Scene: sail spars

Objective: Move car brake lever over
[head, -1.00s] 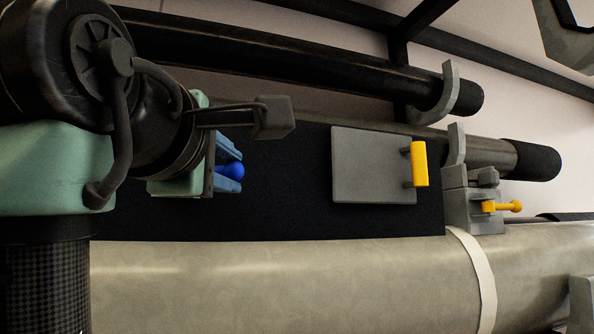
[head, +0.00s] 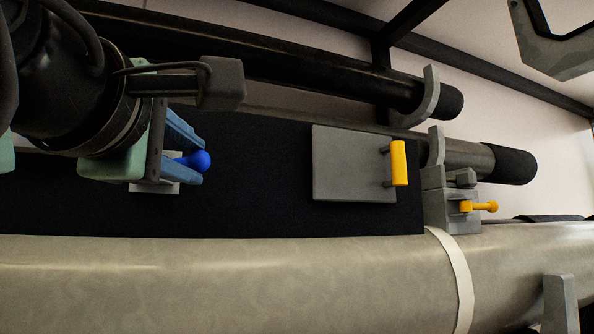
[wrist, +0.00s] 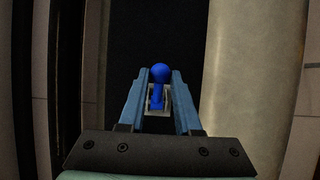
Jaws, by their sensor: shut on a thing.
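The lever has a blue ball knob (head: 199,161) and stands on a small light grey base (head: 152,187) on the black panel. My gripper (head: 190,158) has blue fingers and comes in from the left in the head view. It is shut on the blue lever, with the knob showing just past the fingertips. In the wrist view the blue lever (wrist: 160,80) stands between the two fingertips, with its pale base plate around its foot. The gripper hides part of the base in the head view.
A grey plate with a yellow handle (head: 399,163) lies to the right on the black panel (head: 250,215). Beyond it is a grey latch block with a yellow knob (head: 490,207). Dark spars run behind, and a pale tube (head: 250,280) runs along the front.

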